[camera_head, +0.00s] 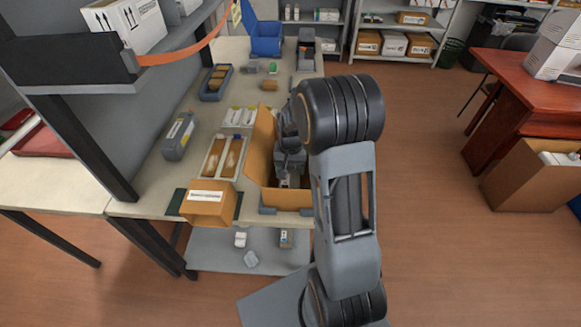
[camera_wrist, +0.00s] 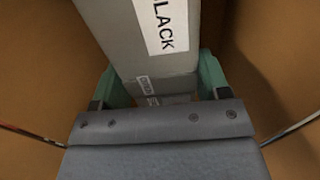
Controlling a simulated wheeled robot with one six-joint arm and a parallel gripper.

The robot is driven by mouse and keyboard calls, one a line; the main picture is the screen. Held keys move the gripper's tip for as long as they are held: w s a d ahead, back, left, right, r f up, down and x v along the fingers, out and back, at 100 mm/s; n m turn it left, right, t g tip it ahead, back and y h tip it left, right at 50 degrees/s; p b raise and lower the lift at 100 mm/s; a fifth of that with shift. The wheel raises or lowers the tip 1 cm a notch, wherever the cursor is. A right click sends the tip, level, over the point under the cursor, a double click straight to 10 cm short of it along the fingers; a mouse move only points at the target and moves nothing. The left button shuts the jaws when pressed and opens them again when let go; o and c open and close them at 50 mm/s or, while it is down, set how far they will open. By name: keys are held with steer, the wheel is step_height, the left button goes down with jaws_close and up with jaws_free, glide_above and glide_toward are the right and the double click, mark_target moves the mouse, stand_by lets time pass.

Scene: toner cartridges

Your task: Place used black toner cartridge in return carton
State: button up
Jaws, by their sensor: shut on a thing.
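The black toner cartridge (camera_wrist: 125,30) is a grey block with a white label reading "BLACK". My gripper (camera_wrist: 163,82) is shut on it, with a green finger on each side. The brown return carton (camera_head: 286,198) stands open at the table's front edge with a flap raised on its left. Carton walls (camera_wrist: 40,60) show on both sides of the cartridge in the wrist view, so it is between them. Whether it touches the carton floor is hidden. In the head view my arm covers part of the carton and gripper.
A labelled cardboard box (camera_head: 208,203) stands at the table's front left corner. A grey cartridge-like unit (camera_head: 178,137) and a white tray (camera_head: 222,157) lie left of the carton. A blue bin (camera_head: 266,40) is at the back.

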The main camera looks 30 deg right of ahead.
mark_target(289, 169)
steer(key=shift+f, duration=0.1)
steer(key=o, duration=0.8)
steer(key=shift+f, duration=0.1)
steer(key=o, duration=0.5)
steer(key=shift+c, duration=0.2)
step_height(289, 169, up, 13)
steer(key=s+a+r+n+t, duration=0.1)
steer(key=s+a+n+t, duration=0.1)
steer(key=s, duration=0.6)
steer(key=s+a+r+n+t, duration=0.1)
steer(key=s+a+r+n, duration=0.1)
steer(key=s+a+n, duration=0.2)
steer(key=s+a, duration=0.3)
steer(key=s, duration=0.1)
steer(key=shift+a+t, duration=0.3)
steer(key=shift+t, duration=0.1)
